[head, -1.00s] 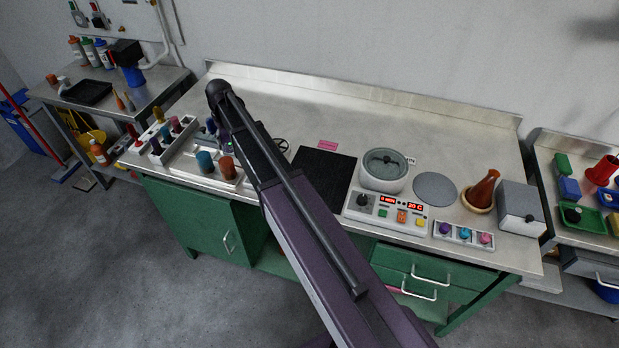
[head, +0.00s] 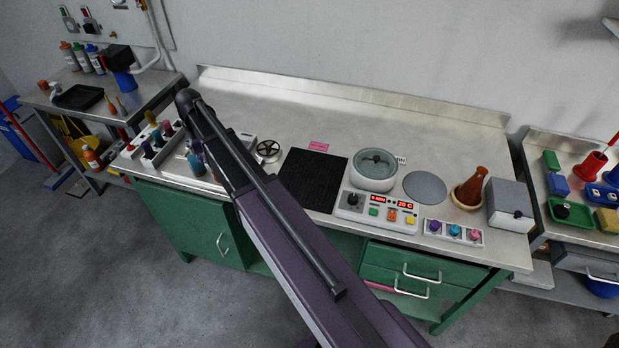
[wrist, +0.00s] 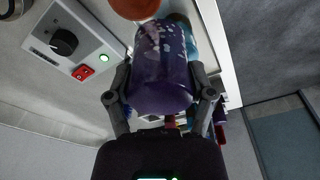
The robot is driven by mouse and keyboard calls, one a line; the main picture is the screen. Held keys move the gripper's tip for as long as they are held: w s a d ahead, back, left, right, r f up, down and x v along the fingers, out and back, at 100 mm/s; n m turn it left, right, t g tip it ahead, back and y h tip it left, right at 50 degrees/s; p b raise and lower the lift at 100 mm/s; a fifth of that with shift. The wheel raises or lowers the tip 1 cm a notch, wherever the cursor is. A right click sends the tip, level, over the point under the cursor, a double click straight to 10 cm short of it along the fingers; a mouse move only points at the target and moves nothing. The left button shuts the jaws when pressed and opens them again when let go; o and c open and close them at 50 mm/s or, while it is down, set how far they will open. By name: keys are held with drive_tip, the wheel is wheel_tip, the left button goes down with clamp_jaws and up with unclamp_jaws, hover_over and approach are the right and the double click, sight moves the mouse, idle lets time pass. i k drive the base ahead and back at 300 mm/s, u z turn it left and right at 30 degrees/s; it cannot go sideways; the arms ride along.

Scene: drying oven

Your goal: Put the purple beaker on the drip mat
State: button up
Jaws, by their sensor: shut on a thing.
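In the wrist view my gripper (wrist: 165,98) is shut on the purple beaker (wrist: 162,72), a speckled purple cup with one finger at each side. The black ribbed mat (head: 312,180), which looks like the drip mat, lies flat and bare on the bench to the right of my arm, by a pink label (head: 318,146).
An orange-brown vessel (wrist: 137,6) and a blue vessel (wrist: 184,32) are close to the held beaker. A control panel with a black knob (wrist: 64,42) is to their left. Right of the mat are a round grey bath (head: 375,168) and a control box (head: 378,212).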

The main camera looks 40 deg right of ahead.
sight(320, 179)
drive_tip(key=u, duration=0.05)
drive_tip(key=k, duration=1.7)
drive_tip(key=z, duration=0.5)
drive_tip(key=i, duration=1)
drive_tip(key=z, duration=0.05)
